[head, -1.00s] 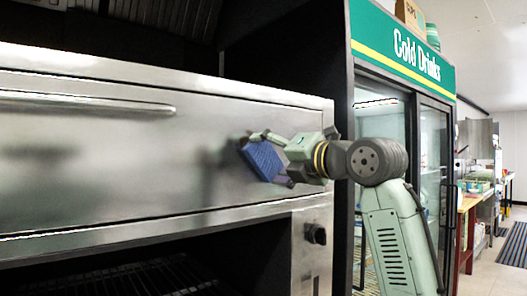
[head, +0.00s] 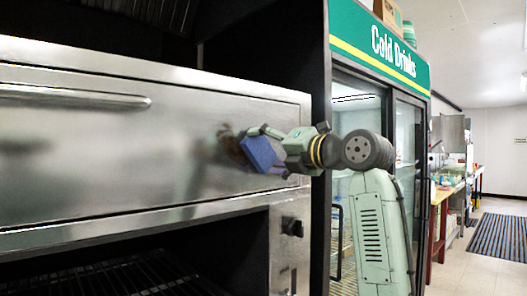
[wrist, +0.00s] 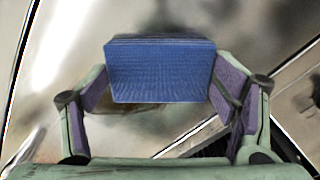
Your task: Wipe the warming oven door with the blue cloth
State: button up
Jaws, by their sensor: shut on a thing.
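The warming oven door (head: 110,150) is a wide brushed-steel panel with a long bar handle (head: 75,96), filling the left of the head view. The blue cloth (head: 260,153) is a thick folded pad held in front of the door's right part. It also shows in the wrist view (wrist: 160,72) between the two fingers. My gripper (head: 280,150) is shut on it. A brown stain (head: 231,147) shows on the door just left of the cloth; part of it may be hidden behind the cloth. I cannot tell whether the cloth touches the door.
A dark knob (head: 292,227) sits on the oven front below the door's right end. An open cavity with a wire rack (head: 110,285) lies below the door. A cold drinks cooler (head: 382,60) stands right of the oven. A floor mat (head: 497,237) lies far right.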

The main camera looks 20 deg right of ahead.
aim_at(228, 140)
jog(key=shift+s+a+b, duration=0.5)
jog(key=shift+s+a, duration=0.2)
jog(key=shift+a, duration=1.05)
jog(key=shift+s+a+b, duration=0.5)
jog(key=shift+s+a, duration=0.25)
jog(key=shift+a, duration=0.95)
jog(key=shift+s+a+b, duration=0.5)
jog(key=shift+s+a, duration=0.2)
jog(key=shift+a, duration=1.05)
jog(key=shift+r+p, duration=1.35)
jog(key=shift+w+d+f, duration=0.1)
jog(key=shift+w+d, duration=0.25)
jog(key=shift+d, duration=0.35)
jog(key=shift+w+d+f, duration=0.1)
jog(key=shift+w+d, duration=0.2)
jog(key=shift+d, duration=0.4)
jog(key=shift+w+d+r, duration=0.1)
jog(key=shift+w+d, duration=0.4)
jog(key=shift+d, duration=0.75)
jog(key=shift+w+d+f, duration=0.1)
jog(key=shift+w+d, duration=0.45)
jog(key=shift+d, duration=0.75)
jog(key=shift+w+d+r, duration=0.1)
jog(key=shift+w+d, duration=0.4)
jog(key=shift+d, duration=0.75)
jog(key=shift+a, duration=0.1)
